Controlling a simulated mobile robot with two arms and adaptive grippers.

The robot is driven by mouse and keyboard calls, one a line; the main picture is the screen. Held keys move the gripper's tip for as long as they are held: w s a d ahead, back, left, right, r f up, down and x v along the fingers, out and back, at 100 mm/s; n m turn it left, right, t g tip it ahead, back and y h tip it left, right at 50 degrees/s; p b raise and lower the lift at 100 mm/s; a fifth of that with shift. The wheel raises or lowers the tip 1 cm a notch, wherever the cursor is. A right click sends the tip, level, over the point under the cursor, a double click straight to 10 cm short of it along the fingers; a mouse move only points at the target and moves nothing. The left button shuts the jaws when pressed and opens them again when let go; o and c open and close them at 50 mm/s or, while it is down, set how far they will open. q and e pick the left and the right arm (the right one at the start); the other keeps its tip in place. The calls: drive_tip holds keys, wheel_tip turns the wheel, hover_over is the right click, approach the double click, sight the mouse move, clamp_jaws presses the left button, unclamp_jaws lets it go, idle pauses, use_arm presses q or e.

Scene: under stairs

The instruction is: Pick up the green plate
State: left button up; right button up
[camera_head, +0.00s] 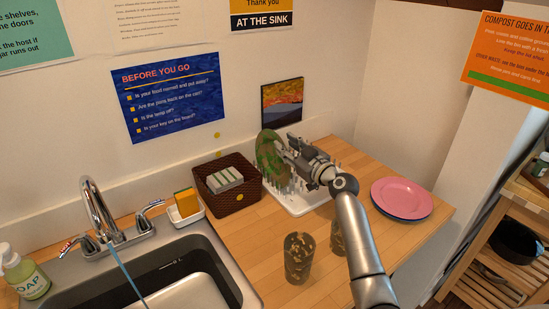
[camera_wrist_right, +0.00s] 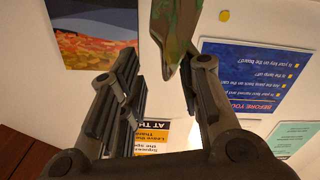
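The green plate (camera_head: 271,155), mottled with brown, stands on edge in a white dish rack (camera_head: 306,203) on the wooden counter. My right gripper (camera_head: 290,146) is beside the plate's right side, near its upper edge, and partly overlaps it in the head view. In the right wrist view the gripper (camera_wrist_right: 160,75) has its two fingers well apart. The plate's edge (camera_wrist_right: 178,32) shows just beyond and between the fingertips, closer to the right-hand finger. I cannot tell whether a finger touches it. My left gripper is not in view.
A brown basket (camera_head: 233,203) with a sponge pack stands left of the rack. Two patterned cups (camera_head: 298,258) stand in front. A small picture (camera_head: 282,101) is behind. The sink (camera_head: 165,275) is at lower left.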

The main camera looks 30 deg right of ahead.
sight(281, 140)
drive_tip(key=shift+w+r, duration=0.25)
drive_tip(key=shift+w, duration=0.15)
drive_tip(key=w, duration=0.1)
drive_tip(key=w+p, duration=0.1)
drive_tip(key=w, duration=0.1)
drive_tip(key=shift+a+p, duration=0.25)
drive_tip(key=shift+p, duration=0.15)
drive_tip(key=shift+w, duration=0.6)
drive_tip(key=shift+c, duration=0.4)
clamp_jaws()
